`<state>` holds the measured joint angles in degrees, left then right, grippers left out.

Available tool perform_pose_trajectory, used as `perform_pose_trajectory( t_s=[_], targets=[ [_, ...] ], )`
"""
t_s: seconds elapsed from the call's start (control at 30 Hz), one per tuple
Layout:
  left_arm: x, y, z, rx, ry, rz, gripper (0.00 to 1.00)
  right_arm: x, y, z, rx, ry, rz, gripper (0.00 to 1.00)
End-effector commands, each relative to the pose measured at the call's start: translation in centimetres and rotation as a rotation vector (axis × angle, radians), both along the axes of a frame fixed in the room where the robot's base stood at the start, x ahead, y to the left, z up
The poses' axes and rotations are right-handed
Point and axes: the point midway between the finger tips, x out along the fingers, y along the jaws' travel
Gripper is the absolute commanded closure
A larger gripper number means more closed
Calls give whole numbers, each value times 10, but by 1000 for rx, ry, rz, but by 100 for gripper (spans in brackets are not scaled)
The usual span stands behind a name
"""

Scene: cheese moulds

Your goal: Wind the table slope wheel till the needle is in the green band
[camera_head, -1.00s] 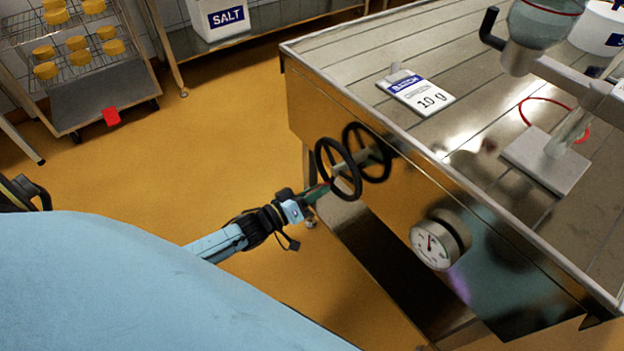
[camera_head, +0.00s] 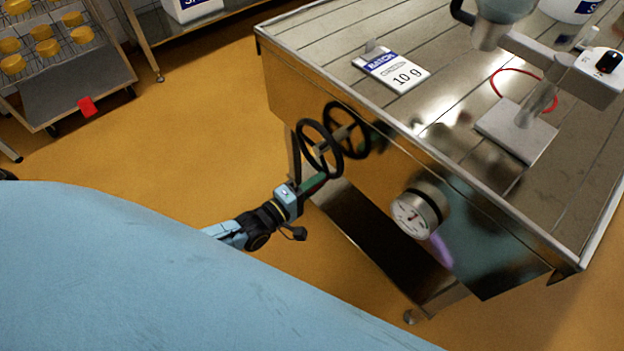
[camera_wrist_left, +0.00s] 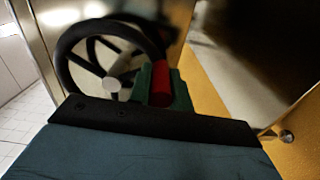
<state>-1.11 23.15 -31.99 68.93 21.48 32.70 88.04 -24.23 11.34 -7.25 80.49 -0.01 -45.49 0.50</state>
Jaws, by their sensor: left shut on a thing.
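The dark spoked slope wheel (camera_head: 322,147) stands out from the steel side of the table (camera_head: 275,90). My left gripper (camera_head: 316,184) is at the lower edge of the wheel. In the left wrist view the wheel (camera_wrist_left: 112,84) is upright, and the green fingers (camera_wrist_left: 178,92) are shut around its red handle (camera_wrist_left: 161,82). The round white gauge (camera_head: 412,216) is on the same side, right of and below the wheel. A small reddish needle shows on it, but the green band is too small to make out. My right gripper is not in view.
The second wheel shape behind the wheel looks like its reflection in the steel. A rack with yellow cheeses (camera_head: 75,85) stands at far left. Floor between is clear.

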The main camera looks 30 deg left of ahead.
Motion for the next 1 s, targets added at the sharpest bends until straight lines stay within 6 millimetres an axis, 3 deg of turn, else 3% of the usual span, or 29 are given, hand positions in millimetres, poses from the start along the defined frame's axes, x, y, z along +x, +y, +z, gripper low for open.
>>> perform_pose_trajectory(
  t_s=[0.67,0.7,0.8,0.87,1.0],
  targets=[
    [-3,-5,2,-58,25,-3,100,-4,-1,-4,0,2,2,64],
    [-3,-5,2,-58,25,-3,78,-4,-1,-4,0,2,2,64],
    [-2,-4,2,-58,25,-2,64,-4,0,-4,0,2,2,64],
    [-2,-4,2,-58,25,-2,59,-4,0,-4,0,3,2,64],
    [-2,-4,2,-58,24,-1,59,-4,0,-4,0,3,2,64]
  ],
)
